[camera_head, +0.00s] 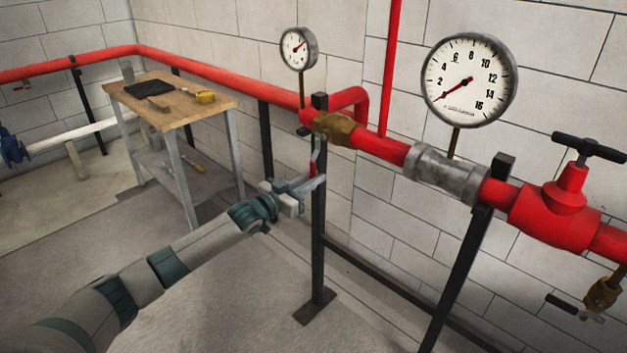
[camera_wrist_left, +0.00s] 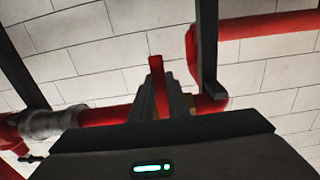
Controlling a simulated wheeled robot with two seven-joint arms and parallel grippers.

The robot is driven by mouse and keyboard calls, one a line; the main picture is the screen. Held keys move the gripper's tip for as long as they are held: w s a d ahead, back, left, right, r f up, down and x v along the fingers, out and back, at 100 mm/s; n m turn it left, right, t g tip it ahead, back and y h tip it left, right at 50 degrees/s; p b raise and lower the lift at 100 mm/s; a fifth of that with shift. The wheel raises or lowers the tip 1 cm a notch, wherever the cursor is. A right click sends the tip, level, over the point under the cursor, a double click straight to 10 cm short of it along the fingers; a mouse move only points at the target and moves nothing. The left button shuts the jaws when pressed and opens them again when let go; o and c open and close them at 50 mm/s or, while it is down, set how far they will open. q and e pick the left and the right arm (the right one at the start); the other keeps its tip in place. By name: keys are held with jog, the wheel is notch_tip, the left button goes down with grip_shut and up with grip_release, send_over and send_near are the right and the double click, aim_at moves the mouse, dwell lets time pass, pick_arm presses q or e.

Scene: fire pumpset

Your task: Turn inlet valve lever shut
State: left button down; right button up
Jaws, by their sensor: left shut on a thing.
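The inlet valve is a brass body (camera_head: 336,127) in the red pipe, below the small gauge. Its lever (camera_head: 313,168), with a red grip, hangs down from the valve, steeply across the line of the pipe. My left gripper (camera_head: 308,183) is shut on the lever's lower part. In the left wrist view, the red lever (camera_wrist_left: 157,72) stands up between the fingers of my left gripper (camera_wrist_left: 155,98). The valve body is mostly hidden in that view. My right gripper does not show.
A black post (camera_head: 319,230) stands right beside my left gripper. The red pipe (camera_head: 381,146) runs along the block wall, with a large gauge (camera_head: 469,80) and a red handwheel valve (camera_head: 555,215) at right. A workbench (camera_head: 165,98) with tools stands behind. Floor in front is clear.

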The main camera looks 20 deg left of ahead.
pick_arm(q)
jog(key=shift+a, duration=0.1)
jog(key=c, duration=1.7)
grip_release()
